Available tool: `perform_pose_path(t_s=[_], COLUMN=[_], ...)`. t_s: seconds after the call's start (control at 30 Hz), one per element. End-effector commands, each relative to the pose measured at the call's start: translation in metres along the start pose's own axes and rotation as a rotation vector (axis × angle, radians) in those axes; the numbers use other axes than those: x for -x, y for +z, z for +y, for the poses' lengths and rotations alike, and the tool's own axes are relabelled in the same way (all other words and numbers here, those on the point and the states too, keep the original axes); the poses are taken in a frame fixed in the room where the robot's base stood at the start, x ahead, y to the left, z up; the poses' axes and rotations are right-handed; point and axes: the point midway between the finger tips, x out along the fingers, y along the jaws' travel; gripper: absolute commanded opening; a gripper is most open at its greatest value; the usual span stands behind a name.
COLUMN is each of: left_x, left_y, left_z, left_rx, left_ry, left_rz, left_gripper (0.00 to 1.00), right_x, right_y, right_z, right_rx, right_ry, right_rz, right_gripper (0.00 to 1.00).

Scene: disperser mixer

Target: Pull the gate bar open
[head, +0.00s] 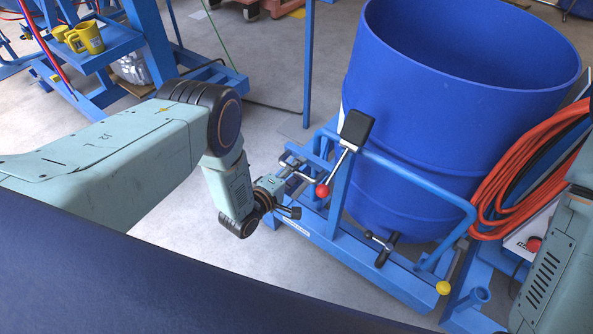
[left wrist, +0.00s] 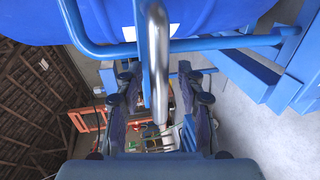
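The gate bar (head: 410,172) is a bent blue tube across the front of the big blue drum. It also shows as a blue tube across the top of the left wrist view (left wrist: 215,43). A chrome rod (left wrist: 157,60) lies between the spread fingers of my left gripper (left wrist: 158,105), with gaps on both sides. In the head view, my left gripper (head: 285,192) is beside a bent chrome lever with a red ball (head: 322,190), left of the bar. Contact cannot be seen. My right gripper is out of view; part of my right arm shows at the right edge.
The blue drum (head: 440,100) stands behind the bar on a blue frame. A black pad (head: 356,128) rises beside the bar. A yellow knob (head: 443,288) and orange hose (head: 520,175) are at right. Yellow mugs (head: 88,37) stand on a shelf at upper left.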

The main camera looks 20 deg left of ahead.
Motion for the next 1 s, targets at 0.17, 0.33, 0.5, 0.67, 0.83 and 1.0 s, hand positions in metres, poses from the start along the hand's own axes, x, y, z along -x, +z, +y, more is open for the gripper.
perform_pose_path(t_s=[0.17, 0.33, 0.5, 0.67, 0.83, 1.0], left_x=[0.0002, 0.0003, 0.0004, 0.0005, 0.0005, 0.0006], left_y=[0.0001, 0.0001, 0.0000, -0.0001, -0.0001, -0.0002], left_z=[0.0002, 0.0001, 0.0000, -0.0001, -0.0001, -0.0001], left_rx=[0.000, 0.000, 0.000, 0.000, 0.000, 0.000], left_ry=[0.000, 0.000, 0.000, 0.000, 0.000, 0.000], left_rz=[0.000, 0.000, 0.000, 0.001, 0.001, 0.001], left_gripper=[0.28, 0.13, 0.00, 0.00, 0.00, 0.00], right_x=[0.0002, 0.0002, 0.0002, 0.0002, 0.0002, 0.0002], right_y=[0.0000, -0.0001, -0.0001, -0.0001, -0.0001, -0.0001], right_z=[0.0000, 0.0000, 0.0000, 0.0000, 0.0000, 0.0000], right_rx=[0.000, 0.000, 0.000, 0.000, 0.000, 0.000], right_ry=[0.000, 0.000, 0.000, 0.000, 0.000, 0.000], right_rz=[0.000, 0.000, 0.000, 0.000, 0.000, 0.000], right_gripper=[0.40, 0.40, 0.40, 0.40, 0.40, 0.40])
